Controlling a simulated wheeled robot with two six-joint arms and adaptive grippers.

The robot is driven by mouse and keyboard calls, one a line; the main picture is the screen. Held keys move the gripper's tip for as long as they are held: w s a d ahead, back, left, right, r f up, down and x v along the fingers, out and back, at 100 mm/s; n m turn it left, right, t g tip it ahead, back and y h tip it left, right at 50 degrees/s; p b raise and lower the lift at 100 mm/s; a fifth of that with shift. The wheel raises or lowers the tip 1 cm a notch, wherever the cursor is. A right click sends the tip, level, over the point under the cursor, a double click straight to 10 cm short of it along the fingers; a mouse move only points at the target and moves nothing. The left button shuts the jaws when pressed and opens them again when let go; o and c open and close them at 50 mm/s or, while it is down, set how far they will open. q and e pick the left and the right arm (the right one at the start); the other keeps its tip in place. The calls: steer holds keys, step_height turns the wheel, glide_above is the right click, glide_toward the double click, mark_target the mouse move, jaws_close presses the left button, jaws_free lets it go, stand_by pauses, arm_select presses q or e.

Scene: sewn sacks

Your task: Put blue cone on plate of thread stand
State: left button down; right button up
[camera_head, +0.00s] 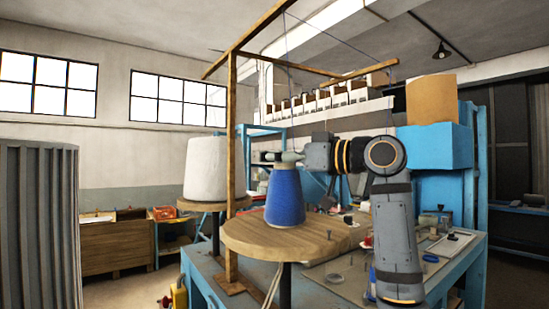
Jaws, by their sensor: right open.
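My left gripper is not in view.
A white cone (206,168) stands on another round plate behind, to the left. A wooden post (231,130) rises between the two cones to an overhead frame. The blue bench (440,282) holds small loose parts. A grey corrugated column (38,225) stands far left.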

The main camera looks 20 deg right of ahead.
mark_target(298, 182)
steer(key=shift+w+d, duration=0.1)
steer(key=shift+d+f, duration=0.15)
steer(key=b+v, duration=0.4)
steer(key=v, duration=0.1)
steer(key=shift+s+f, duration=0.2)
steer(key=shift+s, duration=0.05)
arm_select(q)
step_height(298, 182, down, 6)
steer(key=b, duration=0.2)
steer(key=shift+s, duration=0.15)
arm_select(e)
steer(key=v, duration=0.6)
steer(key=shift+s+r, duration=0.15)
steer(key=shift+r, duration=0.15)
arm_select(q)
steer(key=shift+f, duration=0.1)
arm_select(e)
steer(key=shift+d, duration=0.15)
steer(key=shift+d, duration=0.1)
